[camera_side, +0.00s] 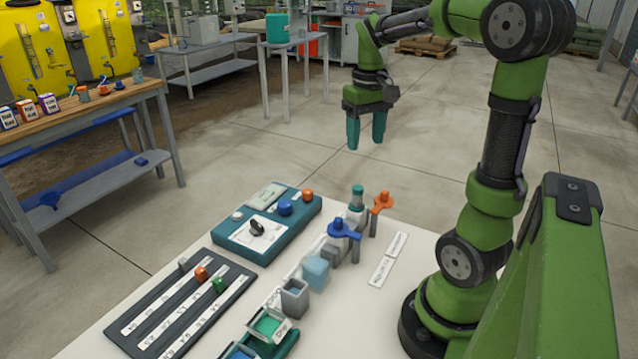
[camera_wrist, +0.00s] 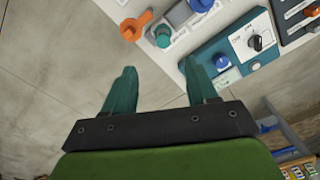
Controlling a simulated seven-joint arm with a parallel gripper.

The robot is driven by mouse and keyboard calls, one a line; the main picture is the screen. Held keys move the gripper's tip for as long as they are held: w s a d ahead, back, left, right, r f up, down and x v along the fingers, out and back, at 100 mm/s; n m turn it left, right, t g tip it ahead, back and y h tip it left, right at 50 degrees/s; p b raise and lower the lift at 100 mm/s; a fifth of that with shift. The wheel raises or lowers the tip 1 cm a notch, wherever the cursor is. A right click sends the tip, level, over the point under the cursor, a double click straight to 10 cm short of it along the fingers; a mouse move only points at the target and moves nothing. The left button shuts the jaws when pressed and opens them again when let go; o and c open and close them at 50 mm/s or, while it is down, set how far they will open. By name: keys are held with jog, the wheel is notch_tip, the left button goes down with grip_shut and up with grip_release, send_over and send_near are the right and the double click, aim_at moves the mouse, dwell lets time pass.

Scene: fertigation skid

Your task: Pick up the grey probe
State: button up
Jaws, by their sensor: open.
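My gripper (camera_side: 366,138) is open and empty, hanging high above the floor beyond the far edge of the white table. Its two teal fingers point down; they also show in the wrist view (camera_wrist: 159,72). I cannot surely pick out the grey probe. An upright grey piece with a teal cap (camera_side: 357,197) stands at the table's far end; the cap also shows in the wrist view (camera_wrist: 162,36). A grey square open-topped holder (camera_side: 295,298) stands nearer, beside a pale blue translucent block (camera_side: 316,272). The gripper touches none of these.
An orange handle (camera_side: 382,201) and a blue handle (camera_side: 343,231) rise near the capped piece. A teal control box (camera_side: 268,238) with knobs and a dark slider panel (camera_side: 180,310) lie left. Green trays (camera_side: 268,328) stand in front. The table's right side is mostly clear.

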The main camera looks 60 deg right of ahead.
aim_at(358, 188)
notch_tip(358, 188, down, 11)
jog(key=shift+r, duration=0.15)
jog(key=shift+w+f, duration=0.25)
jog(key=shift+f, duration=1.15)
jog(key=shift+w+f, duration=0.2)
jog(key=shift+f, duration=1.15)
jog(key=c, duration=1.1)
jog(key=shift+o, duration=0.2)
notch_tip(358, 188, up, 12)
jog(key=shift+f, duration=0.2)
